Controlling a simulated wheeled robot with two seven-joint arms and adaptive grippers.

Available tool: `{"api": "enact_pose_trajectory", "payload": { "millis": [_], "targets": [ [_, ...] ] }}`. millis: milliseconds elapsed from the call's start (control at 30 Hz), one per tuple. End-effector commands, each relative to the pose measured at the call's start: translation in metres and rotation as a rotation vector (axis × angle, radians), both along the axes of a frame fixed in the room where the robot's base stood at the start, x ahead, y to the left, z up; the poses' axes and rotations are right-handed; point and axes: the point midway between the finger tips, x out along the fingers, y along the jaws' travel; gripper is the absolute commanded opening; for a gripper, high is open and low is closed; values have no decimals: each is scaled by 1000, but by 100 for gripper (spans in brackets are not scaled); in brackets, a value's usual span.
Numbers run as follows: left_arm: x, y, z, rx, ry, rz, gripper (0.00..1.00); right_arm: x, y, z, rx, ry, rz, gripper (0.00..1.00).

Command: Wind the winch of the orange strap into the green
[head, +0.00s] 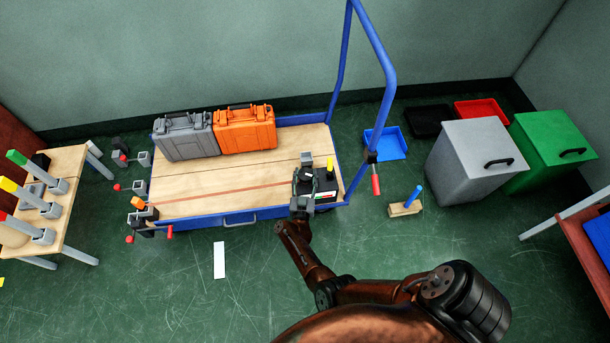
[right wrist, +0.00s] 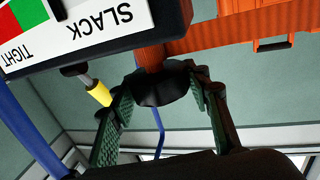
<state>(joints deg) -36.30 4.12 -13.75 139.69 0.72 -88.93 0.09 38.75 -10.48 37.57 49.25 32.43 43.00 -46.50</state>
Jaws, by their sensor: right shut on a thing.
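An orange-brown strap (head: 220,193) lies across the wooden deck of a blue-framed cart. At its right end is a black box (head: 325,183) with a yellow-topped lever (head: 330,163). My right gripper (head: 303,180) is at the box's left side. In the right wrist view, its fingers (right wrist: 163,88) are shut around a dark round knob (right wrist: 163,84) under a reddish-brown stem. My left gripper is not in view.
A grey case (head: 187,137) and an orange case (head: 246,131) stand at the back of the cart deck (head: 200,168). A blue rail (head: 384,60) rises at its right end. Clamps and a side table (head: 60,165) stand left. Bins (head: 475,160) stand right. The deck's middle is mostly clear.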

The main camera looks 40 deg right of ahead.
Motion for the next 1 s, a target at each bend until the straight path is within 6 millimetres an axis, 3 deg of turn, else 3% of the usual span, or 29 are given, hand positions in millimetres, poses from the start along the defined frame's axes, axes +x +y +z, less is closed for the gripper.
{"api": "enact_pose_trajectory", "payload": {
  "millis": [500,533,800,1000],
  "targets": [
    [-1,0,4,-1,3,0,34,1,0,1,-1,-1,-20,20],
    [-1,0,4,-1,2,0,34,1,0,1,0,-1,-19,45],
    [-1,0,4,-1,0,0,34,1,0,1,0,-1,-20,62],
    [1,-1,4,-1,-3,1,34,0,-1,1,0,-1,-20,62]
  ]
}}
